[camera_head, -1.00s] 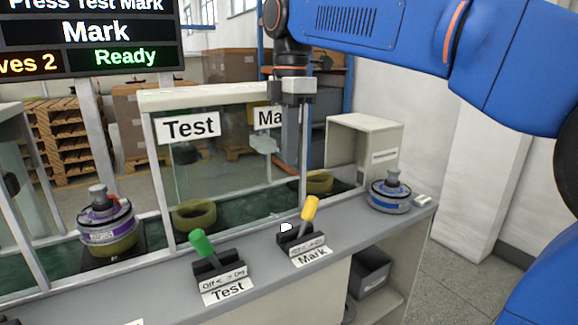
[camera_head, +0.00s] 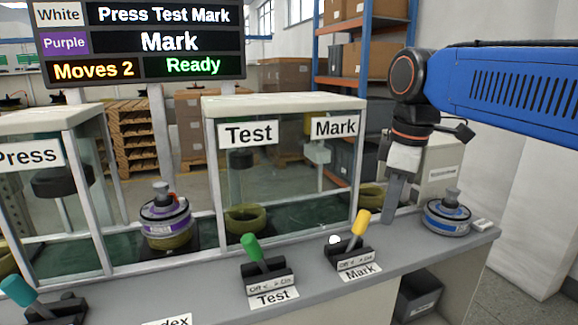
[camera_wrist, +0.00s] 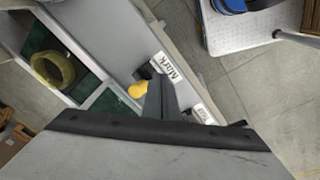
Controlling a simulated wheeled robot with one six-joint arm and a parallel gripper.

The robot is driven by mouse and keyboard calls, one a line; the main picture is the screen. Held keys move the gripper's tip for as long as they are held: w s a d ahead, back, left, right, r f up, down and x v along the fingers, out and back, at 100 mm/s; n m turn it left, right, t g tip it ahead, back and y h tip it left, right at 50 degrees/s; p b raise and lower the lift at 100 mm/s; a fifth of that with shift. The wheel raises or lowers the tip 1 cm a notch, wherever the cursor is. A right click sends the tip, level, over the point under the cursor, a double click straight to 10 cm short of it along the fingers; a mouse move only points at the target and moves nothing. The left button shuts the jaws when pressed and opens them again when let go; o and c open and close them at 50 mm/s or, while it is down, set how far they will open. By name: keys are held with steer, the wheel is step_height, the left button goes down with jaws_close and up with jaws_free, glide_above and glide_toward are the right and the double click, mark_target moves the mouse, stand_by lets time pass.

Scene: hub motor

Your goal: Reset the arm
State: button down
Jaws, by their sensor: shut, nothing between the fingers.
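My arm reaches in from the right in the head view. My gripper (camera_head: 390,217) points down with its fingers together and empty, above the back of the counter. It is right of the yellow Mark lever (camera_head: 361,223) and left of the blue-banded hub motor (camera_head: 447,216). In the wrist view my shut fingers (camera_wrist: 158,84) show beside the yellow lever knob (camera_wrist: 136,90); I cannot tell whether they touch it.
The green Test lever (camera_head: 252,248) and teal lever (camera_head: 18,291) stand along the counter (camera_head: 340,288). A purple-banded motor (camera_head: 165,218) sits between the Press and Test stations. The sign (camera_head: 140,42) reads "Moves 2" and "Ready". Open floor lies right of the counter.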

steer(key=s+d+f+m+t, duration=0.1)
steer(key=s+d+f+m, duration=0.2)
steer(key=f, duration=0.3)
steer(key=s+d+f+m+t, duration=0.1)
steer(key=s+d+f+m, duration=0.1)
steer(key=s+f+m, duration=0.3)
steer(key=s+d+f+m+t, duration=0.1)
steer(key=s+d+f+m, duration=0.2)
steer(key=f, duration=0.6)
steer(key=shift+s+d+f+m+h, duration=0.15)
steer(key=shift+s+d+m+h, duration=0.2)
steer(key=shift+s+m, duration=0.55)
